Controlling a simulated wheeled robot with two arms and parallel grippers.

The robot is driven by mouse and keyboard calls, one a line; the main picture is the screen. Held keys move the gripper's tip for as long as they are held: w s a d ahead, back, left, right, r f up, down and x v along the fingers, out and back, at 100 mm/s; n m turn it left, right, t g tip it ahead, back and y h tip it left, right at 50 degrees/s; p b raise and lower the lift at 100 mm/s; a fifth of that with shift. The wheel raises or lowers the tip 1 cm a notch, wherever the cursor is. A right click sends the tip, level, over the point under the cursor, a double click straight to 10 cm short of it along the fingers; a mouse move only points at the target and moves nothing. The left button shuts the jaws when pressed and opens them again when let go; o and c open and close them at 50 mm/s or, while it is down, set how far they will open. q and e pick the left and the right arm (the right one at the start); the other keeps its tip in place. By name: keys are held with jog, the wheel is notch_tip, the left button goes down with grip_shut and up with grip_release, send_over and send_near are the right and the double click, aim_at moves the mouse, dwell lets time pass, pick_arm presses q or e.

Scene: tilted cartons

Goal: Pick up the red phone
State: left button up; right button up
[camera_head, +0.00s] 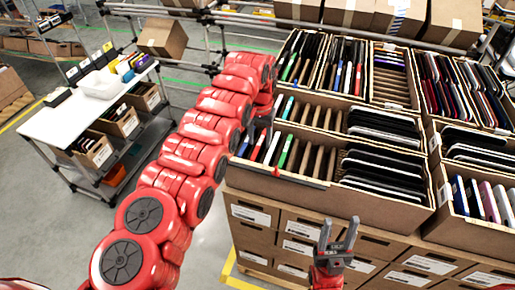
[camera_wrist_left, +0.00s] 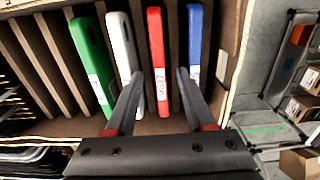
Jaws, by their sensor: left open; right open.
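The red phone (camera_wrist_left: 157,50) stands in a slot of a divided carton, a white label on its edge. In the left wrist view it shows between the two open fingers of my left gripper (camera_wrist_left: 160,74); no contact is visible. The left fingertip overlaps the white phone (camera_wrist_left: 122,45) in the picture, and the right one lies near the blue phone (camera_wrist_left: 194,45). In the head view the red phone (camera_head: 258,145) is in the carton's front left part, under my left arm's end. My right gripper (camera_head: 338,230) is open and empty in front of the cartons.
A green phone (camera_wrist_left: 90,55) stands beyond the white one. Wooden dividers separate the slots. The carton wall (camera_wrist_left: 230,55) is close to the blue phone. Dark tablets (camera_head: 380,165) fill the carton's right part. A white-topped cart (camera_head: 85,100) stands at the left.

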pick_arm(q)
jog(key=shift+s+a+f, duration=0.1)
jog(key=shift+a+f, duration=0.1)
jog(key=shift+f, duration=0.35)
jog(key=shift+d, duration=0.2)
jog(key=c, duration=0.4)
jog(key=shift+a, duration=0.1)
grip_shut()
jog(key=shift+r, duration=0.1)
